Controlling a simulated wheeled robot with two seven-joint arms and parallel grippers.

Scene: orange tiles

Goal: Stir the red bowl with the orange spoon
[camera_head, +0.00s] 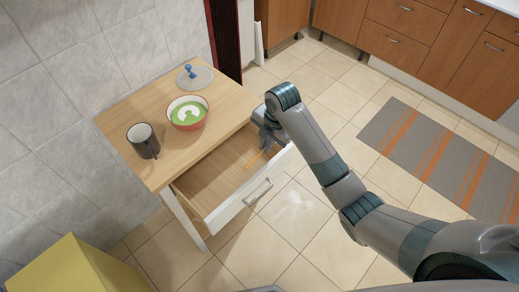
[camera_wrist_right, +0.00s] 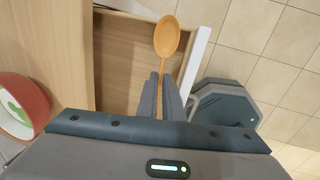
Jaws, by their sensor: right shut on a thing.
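The red bowl (camera_head: 188,112) with green contents and a white patch stands on the wooden table (camera_head: 232,101). It also shows at the left edge of the right wrist view (camera_wrist_right: 22,105). The orange spoon (camera_wrist_right: 167,37) points away from my right gripper (camera_wrist_right: 163,82), which is shut on its handle. In the head view my right gripper (camera_head: 264,130) is at the table's right side, over the open drawer, with only a thin part of the spoon (camera_head: 254,158) visible below it. The left gripper is not in view.
The drawer (camera_head: 225,173) is pulled out and looks otherwise empty. A dark mug (camera_head: 143,141) stands left of the bowl. A glass lid with a blue knob (camera_head: 194,76) lies behind the bowl. A yellow block (camera_head: 75,268) is at the lower left. A striped rug (camera_head: 430,150) lies right.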

